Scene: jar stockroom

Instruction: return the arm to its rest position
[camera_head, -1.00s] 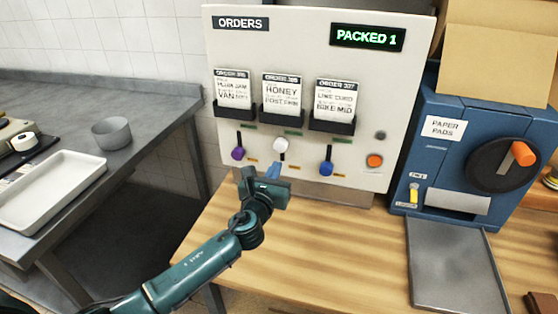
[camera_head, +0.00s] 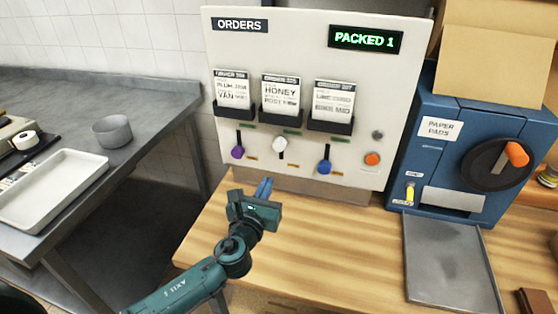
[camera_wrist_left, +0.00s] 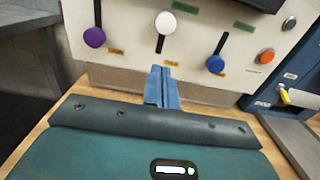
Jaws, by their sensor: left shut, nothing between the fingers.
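My left gripper (camera_head: 264,187) is in front of the orders panel (camera_head: 290,60), above the near left part of the wooden table. Its blue fingers are together with nothing between them. In the left wrist view the shut fingers (camera_wrist_left: 163,87) point at the lower edge of the panel, below the white knob (camera_wrist_left: 166,22). They look apart from the panel. My left arm (camera_head: 190,286) comes in from the bottom left. My right gripper is not in view.
The panel carries a purple knob (camera_head: 237,152), a blue knob (camera_head: 324,167) and an orange button (camera_head: 372,159). A blue paper pad machine (camera_head: 470,140) with a grey tray (camera_head: 450,265) stands right. A grey side table (camera_head: 150,105) holds a bowl (camera_head: 112,131) and white tray (camera_head: 52,185). Bare wood lies between.

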